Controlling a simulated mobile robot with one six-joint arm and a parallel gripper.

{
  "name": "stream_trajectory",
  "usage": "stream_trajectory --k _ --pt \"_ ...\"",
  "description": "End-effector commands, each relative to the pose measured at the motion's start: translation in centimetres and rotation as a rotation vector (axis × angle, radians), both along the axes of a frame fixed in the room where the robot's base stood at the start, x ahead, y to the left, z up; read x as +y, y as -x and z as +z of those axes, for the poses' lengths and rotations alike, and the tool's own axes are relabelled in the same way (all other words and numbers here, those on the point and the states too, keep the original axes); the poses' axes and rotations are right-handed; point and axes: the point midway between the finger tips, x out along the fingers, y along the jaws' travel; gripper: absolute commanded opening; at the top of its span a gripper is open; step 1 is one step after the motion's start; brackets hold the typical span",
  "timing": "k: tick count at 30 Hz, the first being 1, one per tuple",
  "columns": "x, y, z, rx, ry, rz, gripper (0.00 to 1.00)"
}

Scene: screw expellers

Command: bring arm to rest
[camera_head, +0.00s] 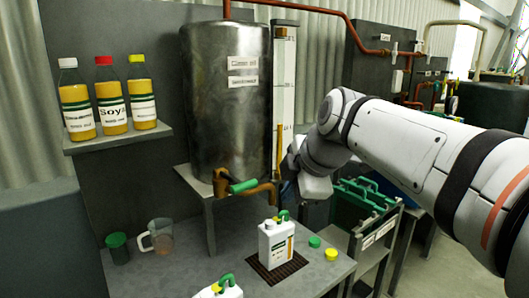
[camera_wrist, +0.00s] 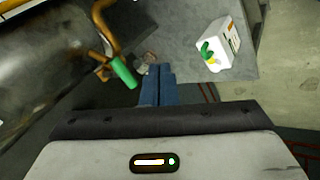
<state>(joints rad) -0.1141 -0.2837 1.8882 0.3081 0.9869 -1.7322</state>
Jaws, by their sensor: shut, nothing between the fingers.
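My gripper (camera_wrist: 159,72) shows in the wrist view with its two blue fingers shut together and nothing between them. In the head view my white arm reaches in from the right, and its wrist hangs just right of the tank's tap; the fingers are hard to make out there. In the wrist view the tap's green handle (camera_wrist: 123,72) is left of the fingers, apart from them. A white jug (camera_wrist: 214,46) is at the upper right of that view, clear of the fingers.
The metal tank (camera_head: 232,95) and its tap (camera_head: 240,186) stand close to my wrist. A white jug (camera_head: 276,244) stands on a dark grate below. Three bottles (camera_head: 110,100) stand on the left shelf.

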Motion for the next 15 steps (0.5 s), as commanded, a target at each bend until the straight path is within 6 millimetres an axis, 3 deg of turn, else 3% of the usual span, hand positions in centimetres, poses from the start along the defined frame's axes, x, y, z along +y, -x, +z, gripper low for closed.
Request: stream_trajectory --k 6,15 --pt "-3.5 4.0 -3.2 0.234 -0.139 -0.492 0.00" --pt "-7.6 10.6 -8.1 0.444 -0.298 -1.187 0.00"
